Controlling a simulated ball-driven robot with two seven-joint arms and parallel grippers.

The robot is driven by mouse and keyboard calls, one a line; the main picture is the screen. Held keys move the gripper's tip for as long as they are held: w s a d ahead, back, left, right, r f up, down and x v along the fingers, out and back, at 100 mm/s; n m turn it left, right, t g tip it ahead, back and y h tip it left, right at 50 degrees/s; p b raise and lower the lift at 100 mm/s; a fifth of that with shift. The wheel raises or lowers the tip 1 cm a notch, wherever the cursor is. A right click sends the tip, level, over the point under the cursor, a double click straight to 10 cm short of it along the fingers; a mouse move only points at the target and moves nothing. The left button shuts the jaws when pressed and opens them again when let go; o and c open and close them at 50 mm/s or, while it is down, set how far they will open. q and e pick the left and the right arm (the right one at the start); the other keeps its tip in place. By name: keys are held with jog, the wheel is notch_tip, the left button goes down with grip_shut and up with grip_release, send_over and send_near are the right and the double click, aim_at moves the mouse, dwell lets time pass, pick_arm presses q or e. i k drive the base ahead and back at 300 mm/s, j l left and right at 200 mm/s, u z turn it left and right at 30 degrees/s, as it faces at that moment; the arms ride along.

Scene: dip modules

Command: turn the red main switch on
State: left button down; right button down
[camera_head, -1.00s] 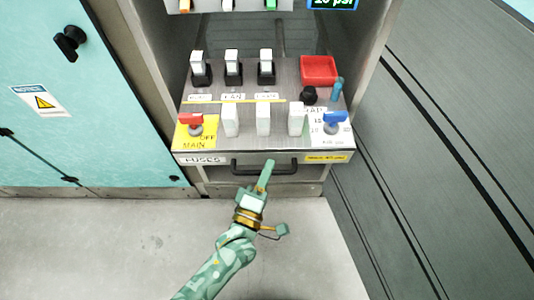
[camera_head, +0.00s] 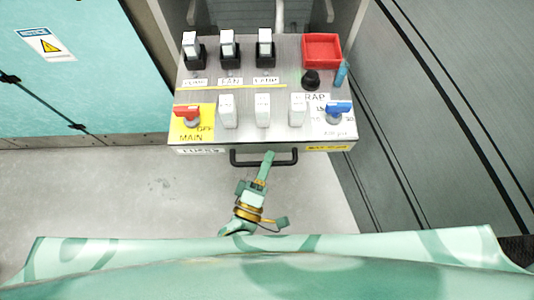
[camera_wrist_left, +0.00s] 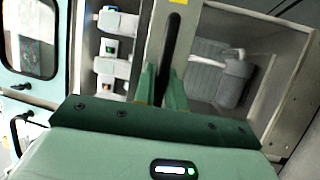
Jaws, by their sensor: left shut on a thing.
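The red main switch (camera_head: 187,113) sits on a yellow plate marked MAIN at the left front of the grey control panel (camera_head: 290,78). Its red lever lies roughly sideways, with the OFF label to its lower right. My left gripper (camera_head: 268,156) is shut on the black bar handle (camera_head: 247,163) along the panel's front edge, to the right of and below the switch. The wrist view shows my left gripper (camera_wrist_left: 161,88) with its fingers at the dark handle (camera_wrist_left: 172,38). My right gripper is not in view.
A blue rotary switch (camera_head: 338,108), several white fuse blocks (camera_head: 262,110), several black-based white switches (camera_head: 265,50), a black knob (camera_head: 311,80) and a red tray (camera_head: 321,37) share the panel. Grey floor (camera_head: 130,190) is clear in front. A teal cabinet door (camera_head: 60,90) stands left.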

aim_at(189, 112)
jog(key=k+j, duration=0.25)
jog(key=k, duration=0.2)
jog(key=k+j, duration=0.3)
jog(key=k, duration=0.2)
